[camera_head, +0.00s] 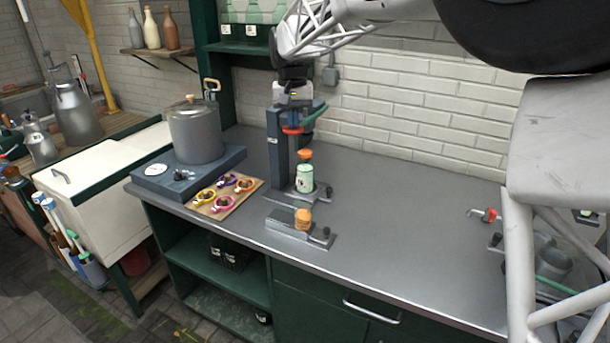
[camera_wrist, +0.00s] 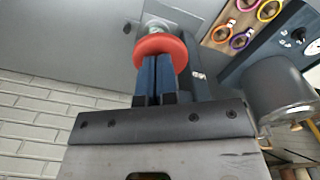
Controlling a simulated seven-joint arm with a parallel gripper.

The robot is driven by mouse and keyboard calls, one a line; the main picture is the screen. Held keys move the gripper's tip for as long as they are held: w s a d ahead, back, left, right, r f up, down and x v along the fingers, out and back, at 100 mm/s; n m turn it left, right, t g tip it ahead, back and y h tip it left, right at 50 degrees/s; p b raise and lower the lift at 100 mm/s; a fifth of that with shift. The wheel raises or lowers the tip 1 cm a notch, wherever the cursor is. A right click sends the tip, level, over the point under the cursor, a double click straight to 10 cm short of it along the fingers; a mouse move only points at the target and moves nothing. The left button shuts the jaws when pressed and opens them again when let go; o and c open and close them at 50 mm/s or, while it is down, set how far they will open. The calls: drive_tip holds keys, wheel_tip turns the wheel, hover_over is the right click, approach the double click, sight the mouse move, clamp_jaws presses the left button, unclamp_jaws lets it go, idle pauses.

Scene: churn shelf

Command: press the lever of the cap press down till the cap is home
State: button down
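The cap press (camera_head: 279,150) stands on the bench as a dark blue-grey column. A red round part (camera_head: 292,131) and a green bar (camera_head: 316,114) show high on the press; the green bar looks like the lever, but I cannot be sure. My gripper (camera_head: 296,104) is above the jar at the press top. In the wrist view my gripper (camera_wrist: 157,72) has its blue fingers together, tips at the red disc (camera_wrist: 161,46). Contact is unclear. The disc hides most of what is below.
A grey block (camera_head: 285,230) with an orange piece (camera_head: 303,217) sits in front of the press. A board (camera_head: 226,204) with several coloured rings and a grey pot (camera_head: 196,135) stand left. The bench (camera_head: 400,220) to the right is mostly clear.

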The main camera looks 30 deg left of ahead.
sight(293, 132)
drive_tip(key=shift+f, duration=0.1)
idle(0.3)
drive_tip(key=shift+f, duration=1.55)
drive_tip(key=shift+f, duration=0.1)
